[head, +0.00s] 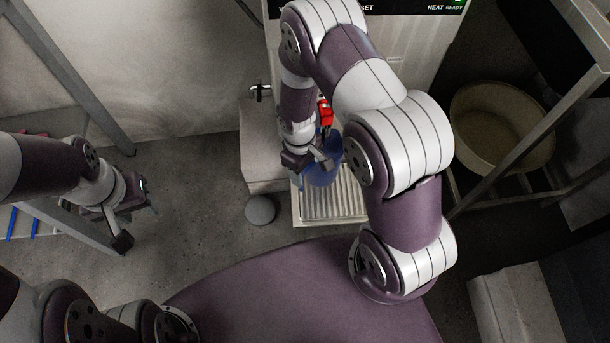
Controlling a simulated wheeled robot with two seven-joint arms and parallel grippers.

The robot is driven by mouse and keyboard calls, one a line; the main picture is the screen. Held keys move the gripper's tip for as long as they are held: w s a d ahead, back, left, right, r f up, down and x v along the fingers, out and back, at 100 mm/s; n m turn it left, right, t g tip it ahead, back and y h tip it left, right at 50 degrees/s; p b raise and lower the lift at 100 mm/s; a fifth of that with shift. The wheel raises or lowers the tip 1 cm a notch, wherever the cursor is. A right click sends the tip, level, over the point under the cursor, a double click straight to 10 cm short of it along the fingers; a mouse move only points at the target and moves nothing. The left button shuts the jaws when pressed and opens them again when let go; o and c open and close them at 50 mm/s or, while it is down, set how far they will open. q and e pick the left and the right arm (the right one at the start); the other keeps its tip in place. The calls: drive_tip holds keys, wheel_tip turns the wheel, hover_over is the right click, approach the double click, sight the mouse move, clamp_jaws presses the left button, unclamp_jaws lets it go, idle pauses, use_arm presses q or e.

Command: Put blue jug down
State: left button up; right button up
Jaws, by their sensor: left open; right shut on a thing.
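The blue jug (324,170) is in the middle of the head view, held in my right gripper (317,163). The jug is at the left part of a ribbed metal drip tray (334,207); I cannot tell if it touches the tray. My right arm hides part of the jug and of the machine behind it. My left gripper (138,215) is open and empty at the left, above the floor and well apart from the jug.
A red tap handle (325,112) is just above the jug. A pale machine with a "HEAT READY" panel (437,7) stands behind. A round grey object (260,209) lies left of the tray. A beige basin (502,127) sits in a rack at the right.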

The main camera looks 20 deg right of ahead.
wheel_tip(320, 180, down, 3)
drive_tip(key=shift+b, duration=0.65)
drive_tip(key=o, duration=1.4)
drive_tip(key=shift+f, duration=0.15)
drive_tip(key=r+p, duration=0.1)
drive_tip(key=r, duration=0.1)
drive_tip(key=r+p, duration=0.1)
drive_tip(key=r, duration=0.2)
drive_tip(key=r+p, duration=0.2)
drive_tip(key=shift+w+a+r, duration=0.2)
drive_tip(key=shift+w+r, duration=0.15)
